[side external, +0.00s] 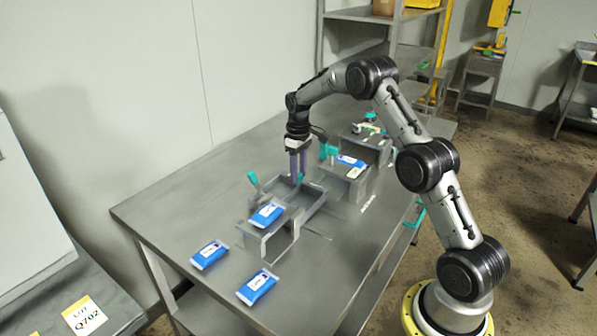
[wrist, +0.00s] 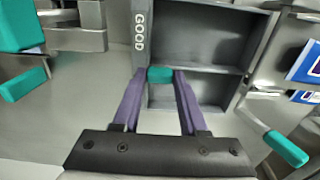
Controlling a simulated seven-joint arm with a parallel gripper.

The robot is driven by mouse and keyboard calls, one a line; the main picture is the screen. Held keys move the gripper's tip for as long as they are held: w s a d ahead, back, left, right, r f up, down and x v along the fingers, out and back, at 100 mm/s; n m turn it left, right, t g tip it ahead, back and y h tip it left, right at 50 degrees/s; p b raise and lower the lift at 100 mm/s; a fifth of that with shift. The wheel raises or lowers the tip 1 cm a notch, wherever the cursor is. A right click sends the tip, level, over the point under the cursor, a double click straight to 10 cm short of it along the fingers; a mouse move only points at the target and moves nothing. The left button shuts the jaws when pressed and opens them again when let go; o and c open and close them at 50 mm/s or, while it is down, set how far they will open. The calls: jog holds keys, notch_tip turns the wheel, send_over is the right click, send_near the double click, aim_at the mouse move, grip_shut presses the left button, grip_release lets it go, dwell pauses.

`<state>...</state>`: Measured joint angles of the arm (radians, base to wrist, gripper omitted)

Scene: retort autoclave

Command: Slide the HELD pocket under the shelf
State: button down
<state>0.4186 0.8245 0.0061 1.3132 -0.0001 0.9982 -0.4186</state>
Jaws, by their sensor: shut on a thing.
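My gripper (side external: 298,176) points down over a grey open tray (side external: 312,202) on the table. In the wrist view its two purple fingers (wrist: 160,80) are shut on a small teal grip (wrist: 160,74) at a divider of the tray. The tray (wrist: 205,80) has open, empty-looking compartments, and a wall beside them reads GOOD. I cannot read a HELD label, so which compartment is the HELD pocket is unclear. A grey shelf-like stand (side external: 277,236) with a blue-and-white pouch (side external: 267,215) on top is left of the tray. A raised stand to the right carries another pouch (side external: 350,160).
Two more pouches (side external: 209,255) (side external: 257,287) lie on the table (side external: 165,215) at the front left. Teal handles stick up left of the tray (side external: 253,179) and low right in the wrist view (wrist: 286,148). The table's far left is clear.

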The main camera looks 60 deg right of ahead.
jog(key=s, duration=0.9)
jog(key=shift+s, duration=0.1)
jog(key=shift+c, duration=2.2)
grip_release()
notch_tip(320, 180, up, 14)
